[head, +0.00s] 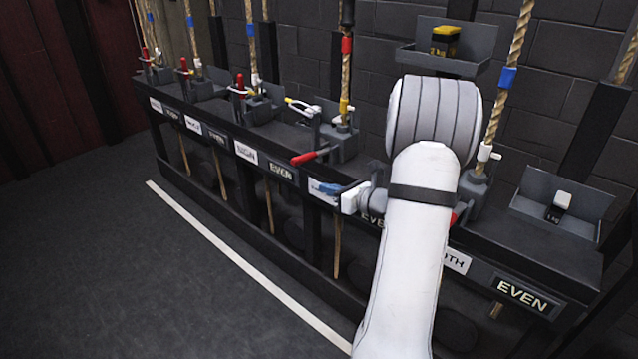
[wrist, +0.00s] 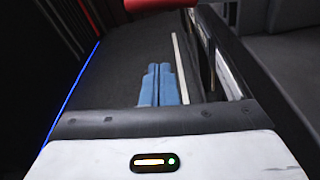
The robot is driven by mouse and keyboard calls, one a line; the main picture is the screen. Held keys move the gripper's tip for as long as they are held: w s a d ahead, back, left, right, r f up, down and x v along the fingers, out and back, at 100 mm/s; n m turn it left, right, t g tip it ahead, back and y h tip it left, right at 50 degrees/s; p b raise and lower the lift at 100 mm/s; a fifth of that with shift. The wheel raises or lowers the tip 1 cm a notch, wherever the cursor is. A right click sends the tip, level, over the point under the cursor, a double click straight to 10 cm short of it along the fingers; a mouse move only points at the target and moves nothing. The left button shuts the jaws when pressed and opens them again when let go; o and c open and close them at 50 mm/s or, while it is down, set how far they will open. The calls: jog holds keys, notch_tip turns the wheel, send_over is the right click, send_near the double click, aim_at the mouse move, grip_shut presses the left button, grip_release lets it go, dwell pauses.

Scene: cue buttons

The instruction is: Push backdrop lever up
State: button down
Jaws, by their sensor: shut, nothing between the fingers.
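One lever with a red handle (head: 310,157) sticks out forward and low from the rail, unlike the upright red-handled levers to its left. I cannot read the card (head: 318,188) below it, so I cannot confirm that it is the backdrop lever. My gripper (head: 324,187) has blue fingers and is shut and empty, just below and right of this handle. In the wrist view the shut fingers (wrist: 161,84) point forward, and a red handle (wrist: 160,4) shows at the top edge, apart from them. Another red lever end (head: 460,212) is mostly hidden behind my arm.
The black rail (head: 385,178) carries several rope locks, with cards and EVEN signs (head: 524,294) along its front. Ropes rise from the locks. A weight tray (head: 560,215) sits at the right end. The floor (head: 130,270) in front is clear, with a white line.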

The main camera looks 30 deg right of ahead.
aim_at(313, 156)
jog(key=b+x, duration=0.2)
jog(key=x, duration=0.7)
jog(key=shift+s+d+r, duration=0.15)
jog(key=shift+r, duration=0.5)
jog(key=shift+s+d+r, duration=0.1)
jog(key=shift+d+r, duration=0.05)
jog(key=shift+r, duration=0.5)
jog(key=shift+s+d+r, duration=0.15)
jog(key=shift+r, duration=0.5)
